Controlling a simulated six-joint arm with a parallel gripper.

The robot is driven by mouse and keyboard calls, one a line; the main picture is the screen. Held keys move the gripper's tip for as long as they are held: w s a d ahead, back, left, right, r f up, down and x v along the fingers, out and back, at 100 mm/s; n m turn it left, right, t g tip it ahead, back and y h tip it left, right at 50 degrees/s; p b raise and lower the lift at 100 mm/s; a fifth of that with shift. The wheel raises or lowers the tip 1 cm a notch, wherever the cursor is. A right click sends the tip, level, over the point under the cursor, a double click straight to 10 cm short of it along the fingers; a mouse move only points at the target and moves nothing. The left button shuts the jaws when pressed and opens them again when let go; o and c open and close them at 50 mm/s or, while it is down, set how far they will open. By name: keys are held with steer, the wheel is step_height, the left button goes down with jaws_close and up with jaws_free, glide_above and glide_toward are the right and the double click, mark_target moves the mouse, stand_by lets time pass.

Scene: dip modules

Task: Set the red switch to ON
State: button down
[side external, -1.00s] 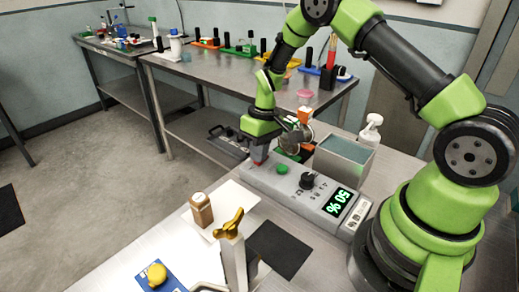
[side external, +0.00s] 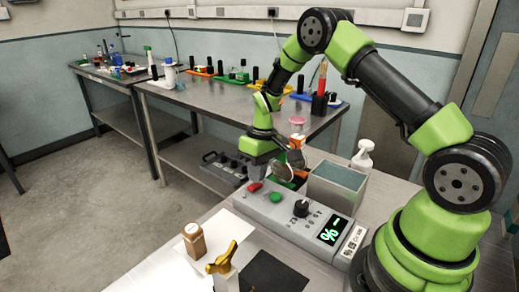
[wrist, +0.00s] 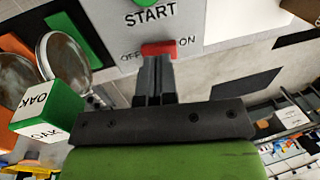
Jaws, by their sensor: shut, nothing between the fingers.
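The red switch (side external: 254,187) is at the far left end of the grey control module (side external: 292,237). In the wrist view the red switch (wrist: 158,49) sits between the printed words OFF and ON, below START; I cannot tell its setting. My gripper (side external: 255,176) points down right at the switch. In the wrist view my gripper (wrist: 153,62) has its dark fingers together, empty, with their tips at the switch's near edge. They appear to touch or nearly touch it. The module's display (side external: 332,229) shows a dash and a percent sign.
A green button (side external: 277,197) and black dial (side external: 301,208) stand on the module. A grey open-topped box (side external: 337,187) is behind it. A green-and-white OAK block (wrist: 45,112) is close beside my gripper.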

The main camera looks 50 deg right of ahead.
step_height(320, 180, up, 13)
steer(key=d, duration=0.2)
steer(key=shift+d, duration=0.25)
steer(key=shift+f, duration=0.1)
steer(key=shift+a, duration=0.75)
steer(key=a+f, duration=0.1)
steer(key=f, duration=0.8)
steer(key=a+f, duration=0.1)
steer(key=f, duration=0.3)
steer(key=shift+a+f, duration=0.35)
